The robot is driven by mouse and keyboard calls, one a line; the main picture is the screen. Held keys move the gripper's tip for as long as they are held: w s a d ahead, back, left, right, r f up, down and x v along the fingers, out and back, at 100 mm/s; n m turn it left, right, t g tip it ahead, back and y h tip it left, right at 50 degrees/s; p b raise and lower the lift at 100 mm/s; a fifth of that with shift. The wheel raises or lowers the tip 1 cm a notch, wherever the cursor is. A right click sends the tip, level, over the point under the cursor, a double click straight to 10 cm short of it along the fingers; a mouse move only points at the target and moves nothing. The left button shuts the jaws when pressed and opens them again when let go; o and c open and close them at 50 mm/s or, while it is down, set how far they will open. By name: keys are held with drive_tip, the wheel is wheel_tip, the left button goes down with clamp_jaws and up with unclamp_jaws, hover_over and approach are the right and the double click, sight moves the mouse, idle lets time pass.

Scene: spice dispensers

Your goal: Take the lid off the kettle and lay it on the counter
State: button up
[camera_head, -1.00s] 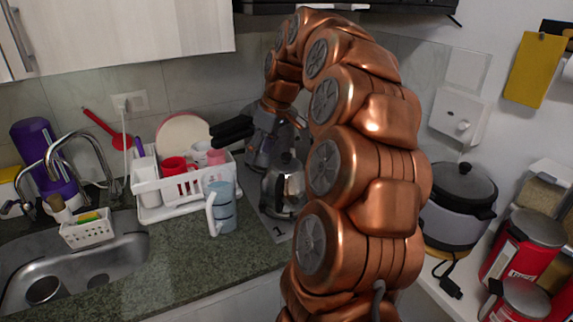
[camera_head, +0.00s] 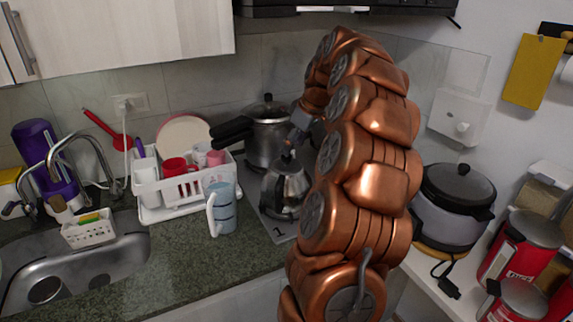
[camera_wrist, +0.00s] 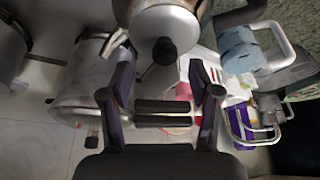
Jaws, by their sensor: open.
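The kettle (camera_head: 283,193) is shiny metal and stands upright on the stove. Its lid (camera_head: 287,167) is on top, with a black knob. In the wrist view the kettle (camera_wrist: 160,18) is at the top centre, and the dark round knob of the lid (camera_wrist: 165,50) points towards the camera. My gripper (camera_wrist: 160,72) is open and empty, its two fingers apart below the knob in that picture. In the head view it is just above and right of the kettle, partly hidden by my arm. The granite counter (camera_head: 185,265) lies left of the kettle.
A large pot (camera_head: 268,140) with a long black handle stands behind the kettle. A blue mug (camera_head: 225,208) and a white dish rack (camera_head: 185,205) are to its left. The front counter between sink (camera_head: 75,270) and stove is bare.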

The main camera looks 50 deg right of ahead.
sight(286, 162)
drive_tip(key=shift+a+p+x, duration=0.2)
drive_tip(key=shift+p+x, duration=0.35)
drive_tip(key=shift+x, duration=0.65)
drive_tip(key=shift+a+p+x, duration=0.2)
drive_tip(key=shift+p+x, duration=0.35)
drive_tip(key=shift+x, duration=0.7)
clamp_jaws()
drive_tip(key=shift+r, duration=0.1)
